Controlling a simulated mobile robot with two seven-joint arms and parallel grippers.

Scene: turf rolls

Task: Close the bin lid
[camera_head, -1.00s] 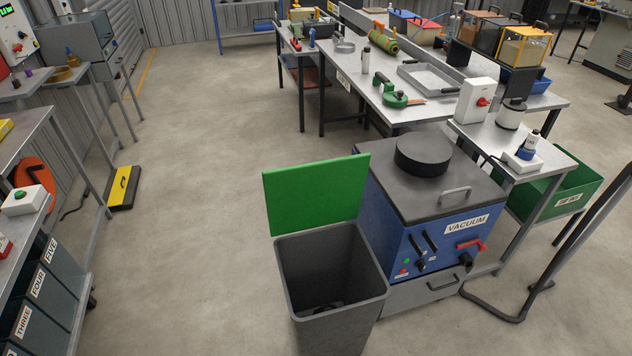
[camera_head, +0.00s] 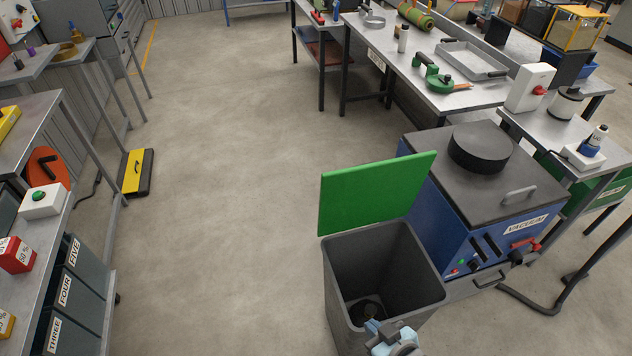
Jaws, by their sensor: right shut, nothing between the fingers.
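The grey bin (camera_head: 383,262) stands on the floor at lower right of centre, with its green lid (camera_head: 376,192) swung up and open at its back edge. A dark round item (camera_head: 366,311) lies at the bottom inside the bin. My right gripper (camera_head: 378,330) shows at the bottom edge, at the bin's near side, and is shut and empty. It looks apart from the lid; whether it touches the bin I cannot tell. My left gripper is not in view.
The blue vacuum machine (camera_head: 470,232) stands right beside the bin. A workbench (camera_head: 435,95) with tools is behind it. A bench (camera_head: 52,225) with dark labelled bins is at the left. A yellow-black item (camera_head: 138,172) lies on the floor. The floor between is clear.

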